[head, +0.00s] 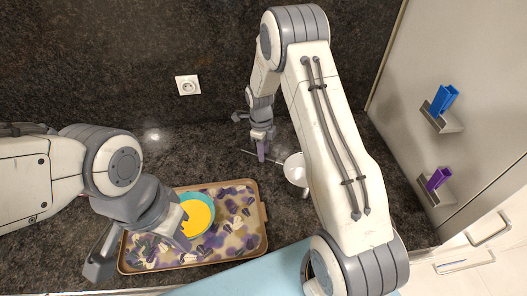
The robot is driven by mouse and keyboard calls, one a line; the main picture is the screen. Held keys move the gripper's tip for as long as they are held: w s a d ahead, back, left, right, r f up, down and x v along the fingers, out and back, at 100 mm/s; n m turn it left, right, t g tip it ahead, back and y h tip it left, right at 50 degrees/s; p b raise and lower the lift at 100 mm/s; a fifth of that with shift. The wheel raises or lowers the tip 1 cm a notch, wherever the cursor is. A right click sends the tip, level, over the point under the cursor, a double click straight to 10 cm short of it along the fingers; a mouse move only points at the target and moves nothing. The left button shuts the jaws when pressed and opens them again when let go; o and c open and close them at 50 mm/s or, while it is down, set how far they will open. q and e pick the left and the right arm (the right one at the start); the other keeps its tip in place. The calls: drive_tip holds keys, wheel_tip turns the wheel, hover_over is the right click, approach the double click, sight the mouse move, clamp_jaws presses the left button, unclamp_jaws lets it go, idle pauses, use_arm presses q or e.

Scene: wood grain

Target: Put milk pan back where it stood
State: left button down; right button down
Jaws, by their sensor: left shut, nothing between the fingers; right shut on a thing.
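The milk pan (293,169) is a small white pan on or just above the dark counter, right of the middle; my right arm hides its right side. Its thin handle (247,152) points left. My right gripper (262,152) is shut on the handle, seen from above. I cannot tell whether the pan touches the counter.
A brown-rimmed baking tray (264,213) holds purple and pale pieces. A wall socket (188,85) is behind. Blue (444,98) and purple (438,178) items sit in holders on the right panel. The counter left of the pan is clear.

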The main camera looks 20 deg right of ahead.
drive_tip(key=shift+f, duration=0.25)
drive_tip(key=c, duration=0.6)
unclamp_jaws()
drive_tip(key=shift+o, duration=0.2)
